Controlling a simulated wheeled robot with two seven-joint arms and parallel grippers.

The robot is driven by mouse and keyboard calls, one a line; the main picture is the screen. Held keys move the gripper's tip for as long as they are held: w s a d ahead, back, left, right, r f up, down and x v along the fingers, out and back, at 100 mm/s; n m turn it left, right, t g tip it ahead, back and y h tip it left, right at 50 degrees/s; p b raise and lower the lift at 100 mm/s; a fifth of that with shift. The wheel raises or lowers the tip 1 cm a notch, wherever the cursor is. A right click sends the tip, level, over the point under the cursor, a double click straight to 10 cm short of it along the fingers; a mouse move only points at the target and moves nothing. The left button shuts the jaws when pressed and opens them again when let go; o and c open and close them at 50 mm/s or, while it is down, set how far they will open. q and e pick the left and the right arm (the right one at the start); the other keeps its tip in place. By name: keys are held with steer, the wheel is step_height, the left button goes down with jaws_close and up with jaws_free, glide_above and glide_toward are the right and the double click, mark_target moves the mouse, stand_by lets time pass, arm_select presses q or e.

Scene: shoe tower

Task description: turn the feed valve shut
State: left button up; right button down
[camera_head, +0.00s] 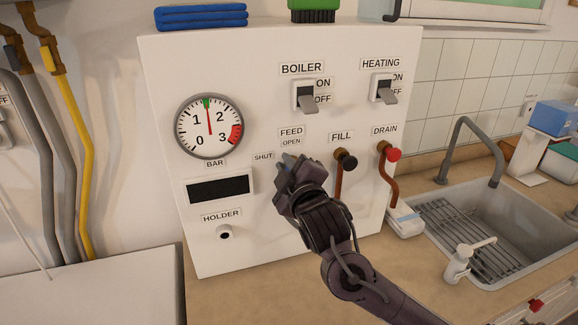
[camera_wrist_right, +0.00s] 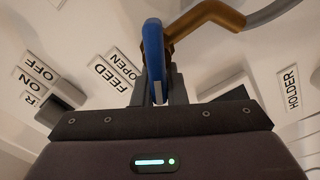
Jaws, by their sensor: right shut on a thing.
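The feed valve's blue handle (camera_wrist_right: 153,48) stands between my right gripper's fingers in the wrist view, with the brass valve body (camera_wrist_right: 205,22) behind it. My right gripper (camera_head: 289,165) is shut on the handle at the white panel; it also shows in the wrist view (camera_wrist_right: 155,88). In the head view the gripper hides most of the valve, so the handle's exact angle is hard to tell. The FEED label (camera_head: 291,132) and OPEN label (camera_head: 291,142) are above the gripper, and the SHUT label (camera_head: 263,156) is to its left. My left gripper is not in view.
The black-knobbed FILL lever (camera_head: 346,160) and red-knobbed DRAIN lever (camera_head: 392,154) are close on the right. The BOILER switch (camera_head: 304,97) and HEATING switch (camera_head: 383,89) are above. The gauge (camera_head: 209,126) reads between 1 and 2. A sink (camera_head: 515,225) is at far right.

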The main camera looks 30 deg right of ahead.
steer(key=shift+a+f+n+b, duration=0.1)
steer(key=shift+f+n+b, duration=0.2)
steer(key=shift+n, duration=0.75)
steer(key=shift+a+f+n+b, duration=0.15)
steer(key=shift+n+b, duration=0.25)
steer(key=shift+n, duration=0.7)
steer(key=shift+d+f+n+b, duration=0.1)
steer(key=shift+f+n+b, duration=0.25)
steer(key=shift+n, duration=0.7)
steer(key=c, duration=1.5)
jaws_free()
steer(key=shift+o, duration=0.2)
steer(key=p+v, duration=0.2)
steer(key=v, duration=0.5)
steer(key=shift+s+a, duration=0.15)
steer(key=shift+s, duration=0.2)
